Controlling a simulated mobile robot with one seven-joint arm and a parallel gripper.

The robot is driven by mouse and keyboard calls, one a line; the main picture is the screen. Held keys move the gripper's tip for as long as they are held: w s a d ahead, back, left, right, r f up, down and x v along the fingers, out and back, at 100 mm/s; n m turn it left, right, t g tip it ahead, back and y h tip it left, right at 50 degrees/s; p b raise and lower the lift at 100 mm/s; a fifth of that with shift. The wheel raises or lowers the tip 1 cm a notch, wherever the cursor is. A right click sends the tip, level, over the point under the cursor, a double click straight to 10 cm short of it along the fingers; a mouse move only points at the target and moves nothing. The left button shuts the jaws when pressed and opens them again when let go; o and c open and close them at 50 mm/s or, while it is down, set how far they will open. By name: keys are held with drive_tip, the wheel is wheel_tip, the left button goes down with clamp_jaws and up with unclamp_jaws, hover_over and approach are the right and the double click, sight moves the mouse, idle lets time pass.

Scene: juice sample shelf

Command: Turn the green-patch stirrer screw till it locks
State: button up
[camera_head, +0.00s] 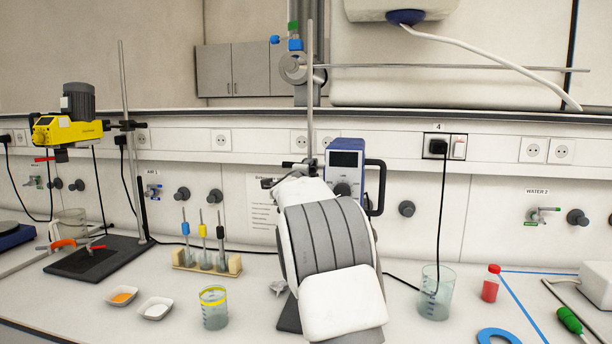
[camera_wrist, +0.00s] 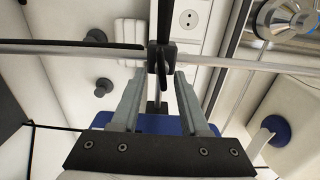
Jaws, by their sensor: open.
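The blue stirrer (camera_head: 345,163) with a dark display stands behind my arm in the head view, beside an upright metal rod (camera_head: 310,90). A dark clamp (camera_head: 292,165) on that rod is partly hidden by my arm. In the wrist view, a black clamp with a dark screw handle (camera_wrist: 161,62) sits just beyond my fingertips, between their lines. My gripper (camera_wrist: 157,76) is open, with nothing held; I cannot tell whether a finger touches the handle. I see no green patch on this clamp. My gripper's fingers are hidden in the head view.
A yellow stirrer (camera_head: 65,130) hangs on a stand at left. A vial rack (camera_head: 205,263), beaker (camera_head: 214,308), another beaker (camera_head: 436,292) and red bottle (camera_head: 491,283) stand on the bench. Higher up, green and blue parts (camera_head: 293,36) sit by a metal pipe.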

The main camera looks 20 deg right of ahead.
drive_tip(key=b+v, duration=0.2)
drive_tip(key=v, duration=1.5)
drive_tip(key=shift+s, duration=0.2)
drive_tip(key=shift+a, duration=0.15)
drive_tip(key=o, duration=0.3)
drive_tip(key=shift+o, duration=1.2)
drive_tip(key=shift+w+n+p, duration=0.15)
drive_tip(key=shift+n+p, duration=0.4)
drive_tip(key=shift+n, duration=0.05)
drive_tip(key=shift+o, duration=1.3)
drive_tip(key=shift+w+f+n+p, duration=0.1)
drive_tip(key=shift+w+n+p, duration=0.1)
drive_tip(key=shift+n+p, duration=0.75)
drive_tip(key=w+d+n+p, duration=0.4)
drive_tip(key=w+n+p, duration=0.1)
drive_tip(key=w+n, duration=0.2)
drive_tip(key=w+d+n+p, duration=0.5)
drive_tip(key=w+n+p, duration=0.1)
drive_tip(key=n, duration=0.4)
drive_tip(key=shift+w, duration=0.75)
